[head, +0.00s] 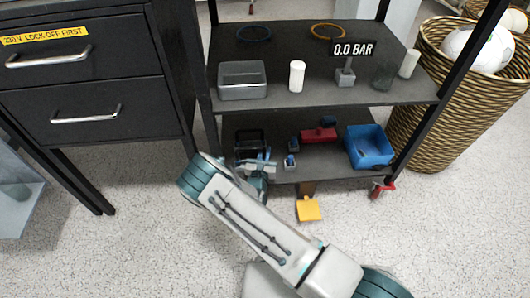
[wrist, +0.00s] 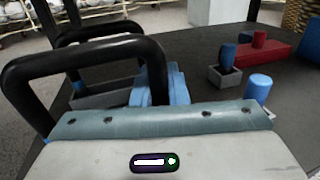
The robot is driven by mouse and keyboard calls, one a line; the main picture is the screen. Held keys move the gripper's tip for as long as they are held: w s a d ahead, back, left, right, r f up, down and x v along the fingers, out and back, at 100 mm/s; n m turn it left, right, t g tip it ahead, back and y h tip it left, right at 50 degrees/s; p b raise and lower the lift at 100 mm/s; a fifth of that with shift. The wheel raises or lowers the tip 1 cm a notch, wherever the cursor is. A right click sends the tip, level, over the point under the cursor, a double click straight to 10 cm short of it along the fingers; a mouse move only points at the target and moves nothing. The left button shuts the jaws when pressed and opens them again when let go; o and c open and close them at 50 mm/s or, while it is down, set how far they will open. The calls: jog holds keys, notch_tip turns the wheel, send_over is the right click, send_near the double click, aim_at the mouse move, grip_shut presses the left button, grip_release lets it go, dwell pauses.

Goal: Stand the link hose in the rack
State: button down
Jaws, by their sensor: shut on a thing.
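The link hose (wrist: 85,52) is a thick black tube bent into an arch, large at the left of the wrist view. Its right leg comes down at the blue fingers of my gripper (wrist: 160,88), which are shut on it; the grip itself is partly hidden. A second black arch shows just behind it, over a dark grey open tray (wrist: 100,97) that looks like the rack. I cannot tell whether the held hose touches the tray. In the head view, my gripper (head: 260,165) is at the front left of the lower shelf, beside the black arch (head: 248,133).
On the lower shelf (head: 325,158) are a grey socket with a blue peg (wrist: 225,72), a blue cylinder (wrist: 258,88), a red block (head: 319,135) and a blue bin (head: 369,147). The upper shelf (head: 325,93) is close above. A yellow pedal (head: 308,209) stands in front.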

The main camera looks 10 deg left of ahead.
jog(key=c, duration=1.3)
grip_release()
jog(key=shift+c, duration=0.2)
jog(key=s+p, duration=0.4)
jog(key=s, duration=0.9)
jog(key=shift+s+a+p, duration=0.3)
jog(key=shift+s+a, duration=0.1)
jog(key=shift+a, duration=0.05)
jog(key=shift+d, duration=0.1)
